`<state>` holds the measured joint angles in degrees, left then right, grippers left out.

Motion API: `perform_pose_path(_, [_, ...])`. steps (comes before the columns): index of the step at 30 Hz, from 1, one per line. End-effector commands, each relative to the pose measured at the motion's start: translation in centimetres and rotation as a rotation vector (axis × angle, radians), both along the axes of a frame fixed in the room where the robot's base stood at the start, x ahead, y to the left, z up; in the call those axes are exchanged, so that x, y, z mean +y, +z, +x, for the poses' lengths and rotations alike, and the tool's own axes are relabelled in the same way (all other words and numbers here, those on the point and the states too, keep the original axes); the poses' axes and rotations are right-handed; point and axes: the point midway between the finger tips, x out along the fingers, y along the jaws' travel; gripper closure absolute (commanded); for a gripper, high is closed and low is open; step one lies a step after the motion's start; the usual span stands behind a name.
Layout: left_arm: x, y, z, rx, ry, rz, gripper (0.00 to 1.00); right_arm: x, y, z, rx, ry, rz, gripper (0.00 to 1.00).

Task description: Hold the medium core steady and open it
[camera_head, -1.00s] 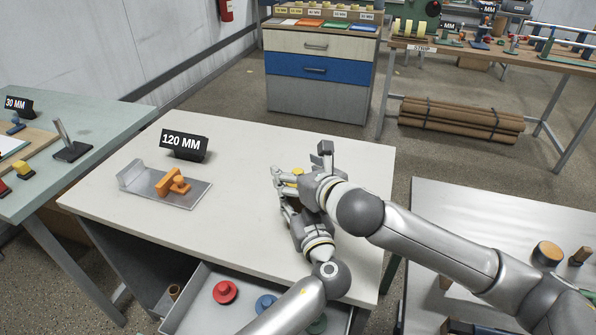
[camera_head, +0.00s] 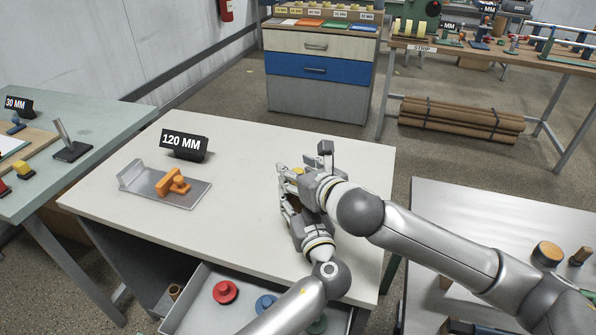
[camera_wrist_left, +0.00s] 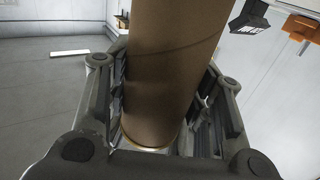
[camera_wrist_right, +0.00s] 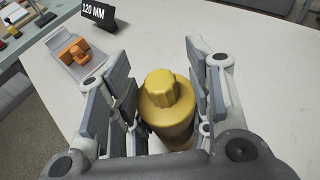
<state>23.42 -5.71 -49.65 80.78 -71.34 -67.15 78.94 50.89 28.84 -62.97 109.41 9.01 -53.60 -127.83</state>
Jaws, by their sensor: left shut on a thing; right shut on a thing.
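The medium core (camera_wrist_left: 170,70) is a brown cardboard tube, large in the left wrist view, with a pale rim at its lower end. My left gripper (camera_wrist_left: 165,105) is shut around it, one finger on each side. A yellow cap with a ribbed knob (camera_wrist_right: 163,95) stands between the fingers of my right gripper (camera_wrist_right: 160,75), which is shut on it. In the head view my right gripper (camera_head: 300,178) is above my left gripper (camera_head: 290,205), over the white table. There the hands hide most of the core, and only a bit of yellow shows.
A metal plate with an orange clamp (camera_head: 172,183) and a black 120 MM sign (camera_head: 184,145) are on the left of the white table (camera_head: 240,160). Below, an open drawer (camera_head: 205,285) holds a red piece (camera_head: 225,292) and a blue piece (camera_head: 266,304). The table between clamp and hands is clear.

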Motion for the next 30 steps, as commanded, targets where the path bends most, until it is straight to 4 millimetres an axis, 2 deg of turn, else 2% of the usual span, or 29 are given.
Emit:
perform_pose_path(14, [0.1, -0.1, 0.0, 0.002, 0.002, 0.0, 0.96, 0.0, 0.3, 0.0, 0.0, -0.001, 0.0, 0.81])
perform_pose_path(30, [0.1, -0.1, 0.0, 0.002, 0.001, 0.0, 0.96, 0.0, 2.1, 0.0, -0.001, 0.0, 0.0, 0.82])
